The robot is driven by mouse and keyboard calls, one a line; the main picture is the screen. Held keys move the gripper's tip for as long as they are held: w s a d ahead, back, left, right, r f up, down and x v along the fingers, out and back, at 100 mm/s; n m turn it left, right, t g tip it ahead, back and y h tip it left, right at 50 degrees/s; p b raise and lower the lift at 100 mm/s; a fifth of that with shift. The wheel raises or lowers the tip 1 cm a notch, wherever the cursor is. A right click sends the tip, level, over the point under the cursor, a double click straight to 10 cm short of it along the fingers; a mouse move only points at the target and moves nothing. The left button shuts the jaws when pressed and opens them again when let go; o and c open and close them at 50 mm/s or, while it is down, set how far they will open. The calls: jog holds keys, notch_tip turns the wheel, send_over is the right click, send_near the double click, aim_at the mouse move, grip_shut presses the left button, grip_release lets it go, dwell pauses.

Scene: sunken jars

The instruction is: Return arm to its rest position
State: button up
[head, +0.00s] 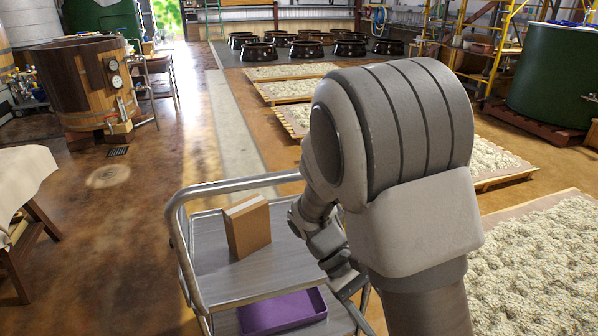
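My arm (395,170) fills the right middle of the head view, its large grey elbow raised. Its slimmer far part runs down behind the elbow over a metal cart (220,285). The end of the arm, with my gripper (348,284), shows only in part beside the cart's right side, and my own arm covers some of it. Its fingers cannot be made out, so I cannot tell whether it is open or shut or holds anything.
A brown box (247,228) stands on the cart's upper shelf, left of my wrist. A purple tray (282,311) lies lower down. Drying beds (545,265) lie at right. Dark sunken jars (305,50) are at the back. A wooden vat (82,85) and open floor are at left.

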jog(key=s+r+m+t+y+p, duration=0.2)
jog(key=r+t+p, duration=0.4)
jog(key=r+p, duration=0.8)
jog(key=s+r+m+t+y+p, duration=0.2)
jog(key=r+t+y+p, duration=0.3)
jog(key=r+p, duration=0.8)
notch_tip(320, 180, up, 16)
jog(key=shift+s+a+r+m+t+y+p, duration=0.1)
jog(key=shift+s+a+m+t+y+p, duration=0.25)
jog(key=shift+t, duration=0.35)
dwell(0.5)
